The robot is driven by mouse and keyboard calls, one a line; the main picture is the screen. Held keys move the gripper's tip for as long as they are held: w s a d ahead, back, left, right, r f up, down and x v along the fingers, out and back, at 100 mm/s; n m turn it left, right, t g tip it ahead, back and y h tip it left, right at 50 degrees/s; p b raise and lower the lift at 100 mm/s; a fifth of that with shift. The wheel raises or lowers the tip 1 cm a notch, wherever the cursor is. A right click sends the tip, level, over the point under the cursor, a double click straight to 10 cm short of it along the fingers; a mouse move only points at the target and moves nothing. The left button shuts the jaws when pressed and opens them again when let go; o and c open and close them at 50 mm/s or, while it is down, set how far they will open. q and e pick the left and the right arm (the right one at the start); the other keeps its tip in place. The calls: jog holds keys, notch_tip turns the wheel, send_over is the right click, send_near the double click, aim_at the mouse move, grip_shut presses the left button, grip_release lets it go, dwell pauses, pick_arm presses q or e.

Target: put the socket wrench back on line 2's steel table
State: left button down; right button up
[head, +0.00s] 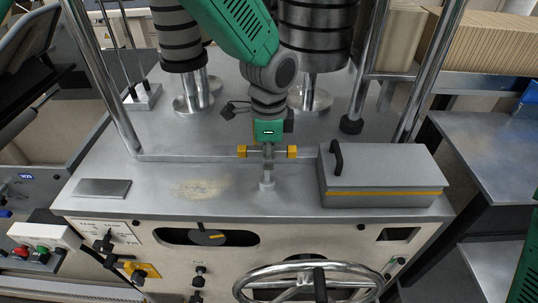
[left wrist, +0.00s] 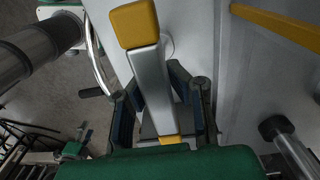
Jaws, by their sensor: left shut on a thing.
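The socket wrench (head: 268,165) has a steel crossbar with yellow ends and a shaft pointing down. My left gripper (head: 268,147) comes from above and is shut on it at the crossbar. The shaft's lower end is at a small round steel fitting (head: 267,184) on the machine's top; I cannot tell whether it sits in it or just above. In the left wrist view the wrench's grey bar (left wrist: 152,85) runs between my fingers, a yellow end towards the camera. A steel table (head: 490,140) stands at the right; no line number is readable on it. My right gripper is out of view.
A grey lidded box (head: 382,180) with a yellow stripe is close right of the wrench. Upright steel posts (head: 105,75) and dark rollers (head: 318,35) stand behind. A handwheel (head: 310,283) is on the machine's front. The machine top (head: 150,165) is mostly clear to the left.

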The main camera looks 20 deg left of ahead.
pick_arm(q)
jog(key=shift+s+d, duration=0.1)
jog(key=shift+d, duration=0.15)
jog(key=c, duration=1.6)
grip_release()
jog(key=shift+d, duration=0.2)
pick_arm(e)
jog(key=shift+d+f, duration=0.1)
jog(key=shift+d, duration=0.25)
pick_arm(q)
jog(key=shift+a, duration=0.2)
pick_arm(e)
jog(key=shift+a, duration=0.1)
pick_arm(q)
jog(key=shift+r, duration=0.2)
notch_tip(320, 180, up, 12)
jog(key=shift+f, duration=0.1)
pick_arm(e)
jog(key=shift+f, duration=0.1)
